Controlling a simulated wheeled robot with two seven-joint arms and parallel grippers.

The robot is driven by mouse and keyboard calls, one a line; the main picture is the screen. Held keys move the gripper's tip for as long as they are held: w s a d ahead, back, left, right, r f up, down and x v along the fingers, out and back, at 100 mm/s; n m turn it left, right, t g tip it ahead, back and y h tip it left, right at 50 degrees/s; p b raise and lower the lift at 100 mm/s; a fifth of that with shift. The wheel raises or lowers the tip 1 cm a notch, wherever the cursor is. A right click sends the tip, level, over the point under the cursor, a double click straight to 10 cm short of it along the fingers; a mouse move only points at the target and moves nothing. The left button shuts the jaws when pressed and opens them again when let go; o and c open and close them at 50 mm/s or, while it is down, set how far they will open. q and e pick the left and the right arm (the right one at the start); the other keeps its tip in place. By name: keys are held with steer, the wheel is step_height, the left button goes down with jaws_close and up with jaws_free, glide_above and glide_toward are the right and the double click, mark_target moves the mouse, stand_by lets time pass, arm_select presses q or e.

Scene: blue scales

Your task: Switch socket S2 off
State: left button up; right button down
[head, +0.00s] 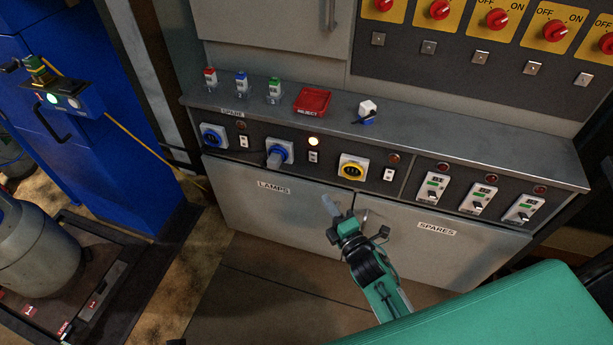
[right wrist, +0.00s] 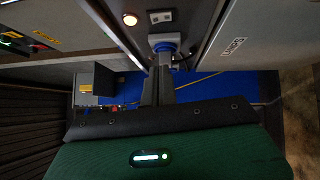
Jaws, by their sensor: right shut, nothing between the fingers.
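Several sockets line the dark front strip of a grey bench; no S2 label is legible to me. A blue socket (head: 289,148) has a grey-blue plug (head: 274,160) in it. Beside it are a small white rocker switch (head: 313,157) and a lit lamp (head: 313,141). The lamp (right wrist: 130,19) and switch (right wrist: 160,16) also show in the right wrist view. I cannot read the switch's position. My right gripper (head: 331,206) is shut and empty, in front of the lower doors, below the strip and apart from it. My left gripper is out of view.
Another blue socket (head: 212,136) and a yellow one (head: 353,168) flank it, with unlit lamps. White breaker-like units (head: 432,187) are on the right. A blue cabinet (head: 120,160) stands left.

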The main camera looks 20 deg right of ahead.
steer(key=shift+r, duration=0.1)
glide_toward(313, 157)
steer(key=w+a, duration=0.3)
steer(key=a, duration=0.1)
steer(key=w, duration=0.1)
steer(key=w+d+r, duration=0.1)
steer(key=w, duration=0.1)
steer(key=shift+w+d+r, duration=0.15)
steer(key=shift+w+d, duration=0.05)
steer(key=shift+d, duration=0.1)
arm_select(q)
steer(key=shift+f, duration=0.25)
